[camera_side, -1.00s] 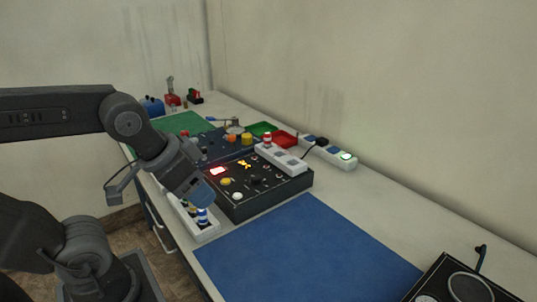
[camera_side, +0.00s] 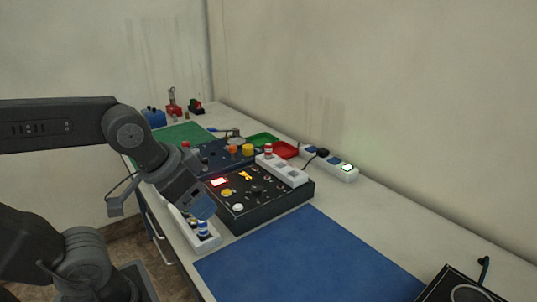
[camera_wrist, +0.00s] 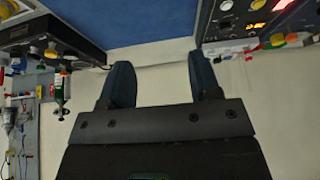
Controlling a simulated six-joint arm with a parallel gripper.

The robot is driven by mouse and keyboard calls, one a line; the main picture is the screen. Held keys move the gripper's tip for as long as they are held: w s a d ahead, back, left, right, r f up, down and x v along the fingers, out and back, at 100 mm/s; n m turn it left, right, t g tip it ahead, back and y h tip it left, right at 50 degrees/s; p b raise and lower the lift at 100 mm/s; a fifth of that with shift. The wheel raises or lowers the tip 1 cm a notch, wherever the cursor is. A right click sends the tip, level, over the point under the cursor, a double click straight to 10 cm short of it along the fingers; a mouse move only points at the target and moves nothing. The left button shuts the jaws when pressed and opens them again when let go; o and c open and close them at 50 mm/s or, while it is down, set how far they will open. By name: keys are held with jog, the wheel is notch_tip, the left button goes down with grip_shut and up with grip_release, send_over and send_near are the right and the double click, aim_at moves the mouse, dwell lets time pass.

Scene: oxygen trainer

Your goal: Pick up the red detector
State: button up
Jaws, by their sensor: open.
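A small red-and-white cylinder (camera_side: 268,151), which looks like the red detector, stands upright at the left end of a white holder (camera_side: 285,172) on the black control panel (camera_side: 262,212) in the side view. My gripper (camera_side: 204,208) is left of the panel, apart from the cylinder, close to a blue-and-white cylinder (camera_side: 203,229) in another white holder (camera_side: 207,243). In the wrist view my gripper (camera_wrist: 162,78) is open, with two dark blue fingers and nothing between them. I cannot make out the red detector in the wrist view.
A blue mat (camera_side: 310,258) lies flat and clear in front of the panel. A black device (camera_side: 465,287) stands at the lower right. Red (camera_side: 285,150) and green (camera_side: 262,139) trays and a white power strip (camera_side: 330,166) are behind the panel, near the wall.

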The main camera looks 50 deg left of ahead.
jog(key=shift+r, duration=0.1)
jog(key=w+a+r, duration=0.3)
jog(key=w+a, duration=0.1)
jog(key=w, duration=0.6)
jog(key=t, duration=0.1)
send_over(268, 144)
jog(key=s, duration=0.7)
notch_tip(268, 144, down, 5)
jog(key=x, duration=0.8)
jog(key=shift+w, duration=0.15)
jog(key=shift+x, duration=3.15)
jog(key=shift+d, duration=0.1)
jog(key=c, duration=1.1)
jog(key=shift+o, duration=0.2)
jog(key=shift+r, duration=0.15)
